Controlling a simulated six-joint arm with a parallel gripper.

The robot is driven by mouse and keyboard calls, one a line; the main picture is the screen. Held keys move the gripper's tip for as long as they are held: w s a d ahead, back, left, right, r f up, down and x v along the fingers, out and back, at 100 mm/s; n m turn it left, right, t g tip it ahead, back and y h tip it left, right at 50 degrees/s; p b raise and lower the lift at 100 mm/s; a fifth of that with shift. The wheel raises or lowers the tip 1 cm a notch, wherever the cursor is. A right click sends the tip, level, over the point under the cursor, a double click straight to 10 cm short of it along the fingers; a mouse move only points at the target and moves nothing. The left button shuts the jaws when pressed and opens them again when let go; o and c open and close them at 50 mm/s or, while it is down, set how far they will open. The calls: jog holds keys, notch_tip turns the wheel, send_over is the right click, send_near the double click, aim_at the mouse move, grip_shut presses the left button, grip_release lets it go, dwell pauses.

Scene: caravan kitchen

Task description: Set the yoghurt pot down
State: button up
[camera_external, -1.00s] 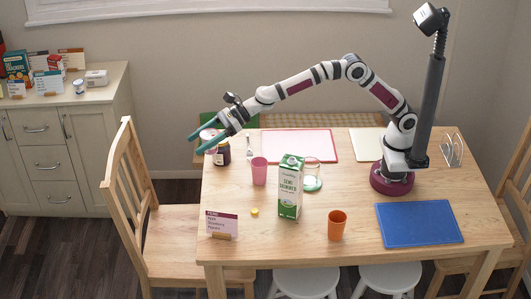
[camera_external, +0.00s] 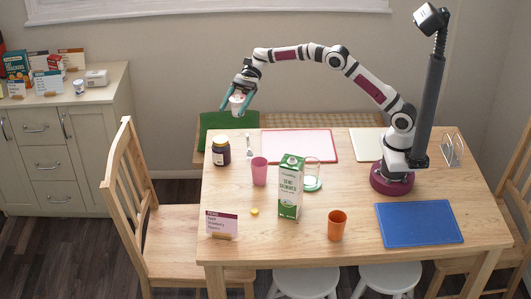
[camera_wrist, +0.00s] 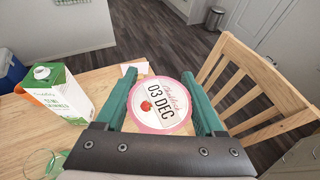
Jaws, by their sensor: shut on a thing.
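My gripper (camera_external: 237,103) is shut on the yoghurt pot (camera_external: 238,100). The small white and pink pot is held up in the air above the far left part of the table (camera_external: 330,255). In the wrist view the pot's round lid (camera_wrist: 159,103) faces the camera, with a pink rim, a strawberry picture and "03 DEC". The green fingers (camera_wrist: 160,105) lie on either side of it. The pot's underside is clear of the tabletop.
A dark jar (camera_external: 221,152), pink cup (camera_external: 259,171), milk carton (camera_external: 290,187), glass (camera_external: 312,172) and orange cup (camera_external: 337,225) stand on the table. A pink-edged board (camera_external: 297,143), blue mat (camera_external: 419,223) and card (camera_external: 221,224) are there too. The front middle is mostly clear.

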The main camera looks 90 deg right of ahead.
notch_tip(320, 180, down, 15)
jog(key=x, duration=0.4)
jog(key=f+x, duration=0.1)
jog(key=x, duration=0.3)
jog(key=s+f+x, duration=0.1)
jog(key=x, duration=0.4)
jog(key=shift+w+d+f, duration=0.1)
jog(key=shift+d+f, duration=0.1)
jog(key=f, duration=0.4)
jog(key=shift+w+a+f, duration=0.1)
jog(key=shift+a, duration=0.1)
jog(key=shift+f, duration=0.1)
jog(key=o, duration=1.2)
